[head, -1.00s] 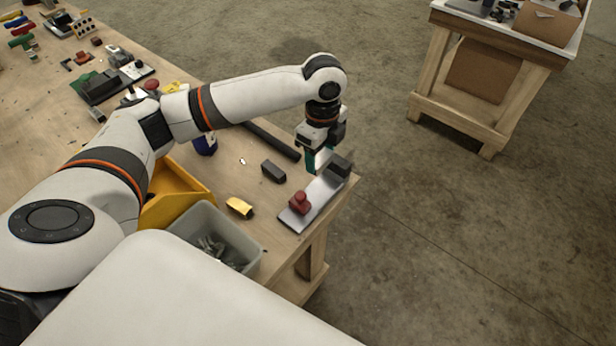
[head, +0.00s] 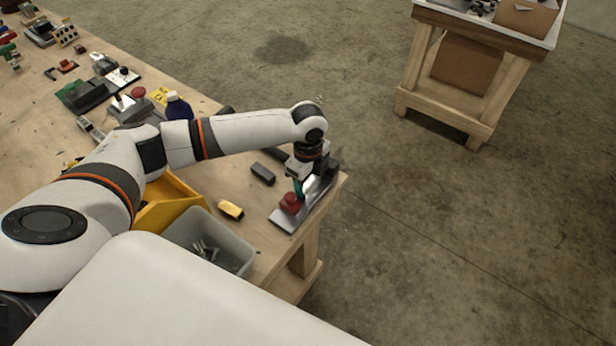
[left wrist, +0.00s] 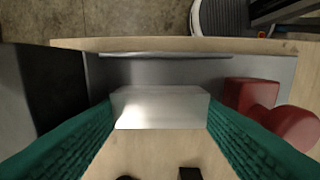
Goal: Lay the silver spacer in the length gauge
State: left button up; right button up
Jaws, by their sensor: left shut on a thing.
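The silver spacer (left wrist: 160,108) is a bright metal block between the green fingertips of my left gripper (left wrist: 160,115) in the left wrist view. My left gripper (head: 299,187) is shut on it over the length gauge (head: 286,220) at the table corner. The gauge is a grey plate with a dark block at one end and a red stop (head: 290,203) at the other. In the left wrist view the spacer lies between the dark block (left wrist: 38,95) and the red stop (left wrist: 262,105). Whether it touches the plate I cannot tell. In the head view the spacer is hidden.
A dark grey block (head: 262,173) and a yellow piece (head: 231,210) lie left of the gauge. A grey bin (head: 240,262) with metal parts and a yellow bin (head: 182,205) stand nearer me. The table edge runs close beside the gauge.

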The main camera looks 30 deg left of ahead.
aim_at(308, 183)
jog(key=shift+a, duration=0.1)
pick_arm(q)
jog(key=o, duration=0.6)
jog(key=shift+f, duration=0.1)
jog(key=shift+o, duration=0.4)
pick_arm(e)
jog(key=shift+w+a, duration=0.1)
jog(key=shift+a, duration=0.15)
pick_arm(q)
notch_tip(308, 183, up, 12)
jog(key=b, duration=0.2)
pick_arm(e)
jog(key=shift+d+f, duration=0.25)
jog(key=shift+f, duration=0.95)
